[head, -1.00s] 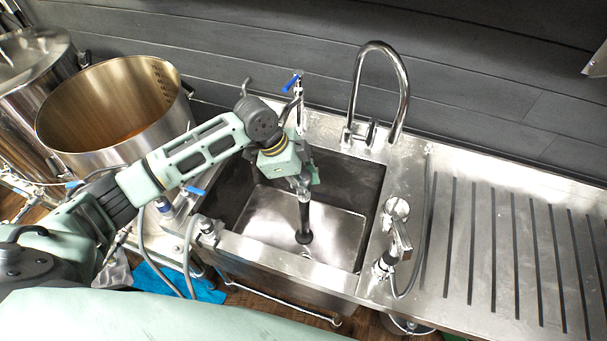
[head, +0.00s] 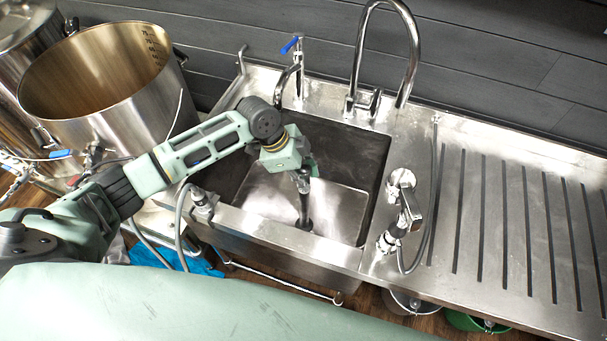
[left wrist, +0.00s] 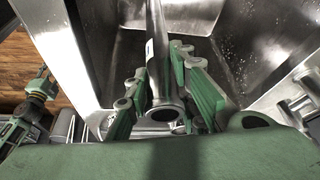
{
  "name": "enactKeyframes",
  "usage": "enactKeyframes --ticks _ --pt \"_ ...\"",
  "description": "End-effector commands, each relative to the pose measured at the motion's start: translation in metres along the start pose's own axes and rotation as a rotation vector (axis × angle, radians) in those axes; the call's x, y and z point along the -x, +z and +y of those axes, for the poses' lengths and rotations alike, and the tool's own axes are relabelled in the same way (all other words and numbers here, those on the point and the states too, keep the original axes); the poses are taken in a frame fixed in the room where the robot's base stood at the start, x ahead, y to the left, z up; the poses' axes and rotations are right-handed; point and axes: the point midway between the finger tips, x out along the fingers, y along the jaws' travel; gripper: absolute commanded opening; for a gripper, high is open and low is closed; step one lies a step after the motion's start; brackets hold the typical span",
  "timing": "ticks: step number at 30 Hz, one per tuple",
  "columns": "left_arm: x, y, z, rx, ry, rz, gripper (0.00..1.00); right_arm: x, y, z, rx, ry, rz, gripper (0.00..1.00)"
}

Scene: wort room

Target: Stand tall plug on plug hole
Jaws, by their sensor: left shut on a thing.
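The tall plug (head: 304,206) is a slim, dark, upright tube with a wider foot, inside the sink (head: 270,207). My left gripper (head: 303,180) is shut around its upper part. In the left wrist view the plug (left wrist: 155,35) is a steel tube between the green fingers (left wrist: 164,92), with its open round end close to the camera. The foot is low in the sink, near the front wall; I cannot tell whether it touches the floor. I cannot make out the plug hole. My right gripper is not in view.
A tall curved tap (head: 356,60) and a blue-handled tap (head: 297,70) stand behind the sink. A spray fitting (head: 402,215) is at its right, beside the slotted drainboard (head: 480,165). A large pot (head: 100,85) stands at the left.

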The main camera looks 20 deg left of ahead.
Motion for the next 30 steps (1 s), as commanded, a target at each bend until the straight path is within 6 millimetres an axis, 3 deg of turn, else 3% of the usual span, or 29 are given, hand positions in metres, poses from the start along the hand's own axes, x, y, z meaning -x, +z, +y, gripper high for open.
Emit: enactKeyframes --ticks 1,24,30 --pt "-0.01 0.003 -0.001 -0.001 -0.002 0.003 0.0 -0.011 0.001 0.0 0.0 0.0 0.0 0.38" --pt "-0.089 0.036 0.002 -0.001 -0.003 0.003 0.0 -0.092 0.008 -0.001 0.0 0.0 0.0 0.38" --pt "-0.106 0.042 0.003 0.0 -0.001 0.004 0.0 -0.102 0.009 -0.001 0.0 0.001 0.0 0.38"
